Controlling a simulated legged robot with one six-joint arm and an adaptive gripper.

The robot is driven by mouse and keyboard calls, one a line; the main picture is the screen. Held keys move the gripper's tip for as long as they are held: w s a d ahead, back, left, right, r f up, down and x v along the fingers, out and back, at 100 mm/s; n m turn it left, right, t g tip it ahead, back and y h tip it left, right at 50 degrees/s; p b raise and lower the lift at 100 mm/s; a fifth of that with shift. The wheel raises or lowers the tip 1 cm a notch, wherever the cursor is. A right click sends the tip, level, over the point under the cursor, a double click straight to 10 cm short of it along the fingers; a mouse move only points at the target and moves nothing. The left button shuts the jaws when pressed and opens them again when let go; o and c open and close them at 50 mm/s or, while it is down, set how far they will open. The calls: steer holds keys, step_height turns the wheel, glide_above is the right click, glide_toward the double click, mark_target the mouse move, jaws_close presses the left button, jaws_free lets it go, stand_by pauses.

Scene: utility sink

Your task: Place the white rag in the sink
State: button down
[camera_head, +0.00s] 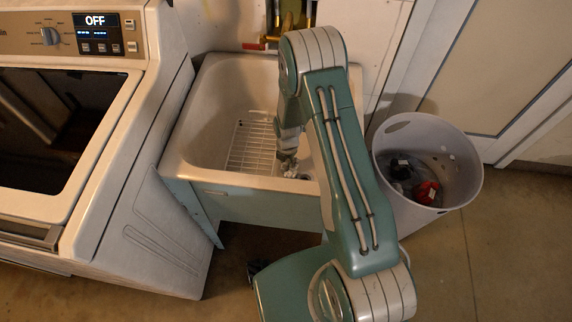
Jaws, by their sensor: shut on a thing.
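The sink (189,131) is a deep off-white utility basin on a pale blue-green stand, just left of my arm. My gripper (288,161) points down inside the basin, over its floor near the right end of the white wire rack. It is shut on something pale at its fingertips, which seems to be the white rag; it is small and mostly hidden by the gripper. I cannot tell whether it touches the basin floor.
A white wire rack (248,148) lies in the basin. A white washer or dryer (135,215) stands close on the left. A grey-white bin (462,185) holding dark and red items stands right of my arm. Open floor lies at the lower right.

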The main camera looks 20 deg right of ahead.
mark_target(287, 166)
steer(key=shift+f, duration=1.7)
steer(key=shift+f, duration=0.1)
steer(key=shift+c, duration=2.3)
jaws_free()
